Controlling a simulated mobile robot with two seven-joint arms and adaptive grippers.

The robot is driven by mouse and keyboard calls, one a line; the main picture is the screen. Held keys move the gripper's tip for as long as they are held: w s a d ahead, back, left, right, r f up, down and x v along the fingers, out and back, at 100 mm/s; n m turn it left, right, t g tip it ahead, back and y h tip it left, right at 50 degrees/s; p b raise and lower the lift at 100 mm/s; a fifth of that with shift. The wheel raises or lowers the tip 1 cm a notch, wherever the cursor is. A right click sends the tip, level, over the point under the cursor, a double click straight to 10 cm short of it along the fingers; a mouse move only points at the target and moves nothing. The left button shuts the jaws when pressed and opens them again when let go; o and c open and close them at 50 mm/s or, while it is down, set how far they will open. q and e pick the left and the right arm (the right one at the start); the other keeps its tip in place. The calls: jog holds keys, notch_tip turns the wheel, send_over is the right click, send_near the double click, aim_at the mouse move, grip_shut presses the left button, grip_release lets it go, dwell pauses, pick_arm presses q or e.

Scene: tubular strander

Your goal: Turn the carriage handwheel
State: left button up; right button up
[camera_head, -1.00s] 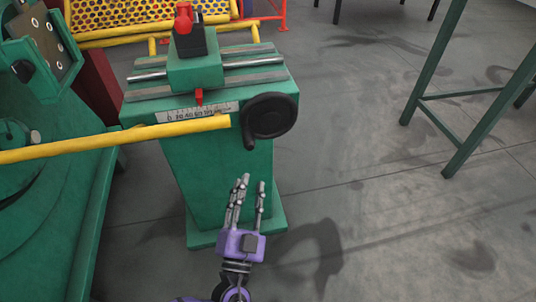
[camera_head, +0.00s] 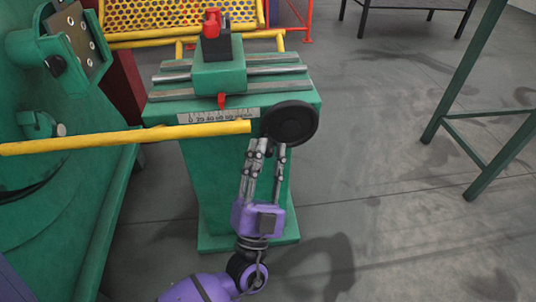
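The carriage handwheel (camera_head: 290,124) is a black round disc on the right front corner of the green carriage stand. My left gripper (camera_head: 268,147), with a purple palm and grey fingers, points up at the wheel's lower left edge. Its fingers are spread, with a gap between them. The fingertips overlap the lower left rim in the picture; whether they touch it I cannot tell. The wheel's crank handle is hidden behind the fingertips. The green carriage block (camera_head: 219,72) sits on the rails, with a red pointer (camera_head: 221,101) above the scale (camera_head: 205,116). My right gripper is not in view.
A yellow bar (camera_head: 130,138) crosses in front of the stand, ending just left of the wheel. Green machinery (camera_head: 50,200) fills the left side. A green table frame (camera_head: 455,90) stands at the right. The floor between is clear.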

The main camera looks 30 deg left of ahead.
pick_arm(q)
jog(key=c, duration=0.7)
grip_shut()
jog(key=shift+d+r+m+h, duration=0.1)
jog(key=shift+r+m+h, duration=0.2)
jog(key=shift+m+h, duration=0.8)
jog(key=shift+s+a+r+m+g+h, duration=0.1)
jog(key=shift+r+m+g+h, duration=0.15)
jog(key=shift+m+h, duration=0.5)
jog(key=shift+s+a+r+m+g+h, duration=0.15)
jog(key=shift+r+m+h, duration=0.15)
jog(key=shift+m+h, duration=0.45)
jog(key=shift+w+d+r+m+g+h, duration=0.1)
jog(key=shift+r+m+g+h, duration=0.3)
jog(key=shift+m, duration=0.6)
jog(key=shift+r+m+g+h, duration=0.3)
jog(key=shift+m+g+h, duration=0.25)
jog(key=shift+m, duration=0.4)
jog(key=shift+r+m+g+h, duration=0.25)
jog(key=shift+m+g+h, duration=0.1)
jog(key=shift+m+h, duration=0.5)
